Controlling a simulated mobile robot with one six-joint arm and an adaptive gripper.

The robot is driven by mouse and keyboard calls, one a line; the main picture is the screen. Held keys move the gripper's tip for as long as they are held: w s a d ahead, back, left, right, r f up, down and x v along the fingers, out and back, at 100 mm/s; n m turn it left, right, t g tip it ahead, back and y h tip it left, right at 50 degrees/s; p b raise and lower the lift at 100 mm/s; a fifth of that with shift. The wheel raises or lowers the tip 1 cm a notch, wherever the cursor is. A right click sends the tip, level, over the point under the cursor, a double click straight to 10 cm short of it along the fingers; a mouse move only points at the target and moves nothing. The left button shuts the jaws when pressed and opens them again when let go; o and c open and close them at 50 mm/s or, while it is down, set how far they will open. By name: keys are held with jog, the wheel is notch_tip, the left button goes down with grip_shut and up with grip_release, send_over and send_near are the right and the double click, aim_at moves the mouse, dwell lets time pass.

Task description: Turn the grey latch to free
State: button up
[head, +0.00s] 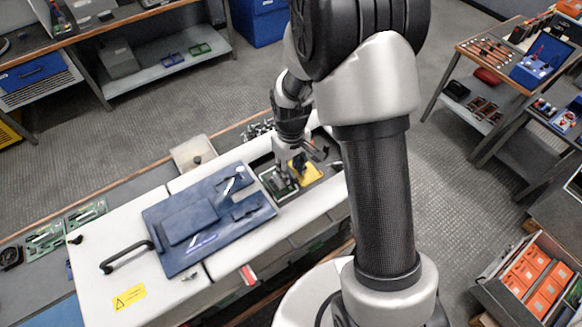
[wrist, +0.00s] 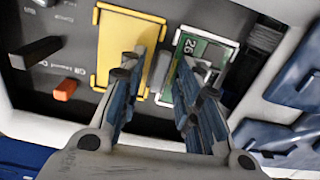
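My gripper (wrist: 163,62) is open in the wrist view, its two fingers apart with nothing clearly held. The fingertips are over a yellow plate (wrist: 112,42) and a green board (wrist: 216,50) in a pale frame marked 26. I cannot surely pick out the grey latch; the fingers cover part of the strip between plate and board. A dark handle (wrist: 36,53) and an orange lever (wrist: 64,90) are on the dark panel to the left. In the head view my gripper (head: 283,168) reaches down into the cabinet opening, beside the yellow plate (head: 306,170) and green board (head: 275,186).
A dark blue cover (head: 190,240) lies on the white cabinet top (head: 90,265), left of the opening, with a black handle (head: 125,257) beside it. Benches stand at the back left and right. A bin of orange boxes (head: 537,285) is at lower right.

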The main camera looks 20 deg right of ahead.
notch_tip(320, 180, up, 12)
dwell(0.6)
dwell(0.4)
jog(key=s+r+m+t+b, duration=0.2)
jog(key=s+r+b, duration=0.4)
jog(key=s, duration=0.4)
jog(key=s+m+t+b, duration=0.2)
jog(key=s, duration=0.9)
jog(key=shift+d+r+t, duration=0.15)
jog(key=shift+d+t, duration=0.15)
jog(key=shift+d, duration=0.1)
jog(key=shift+s+a, duration=0.15)
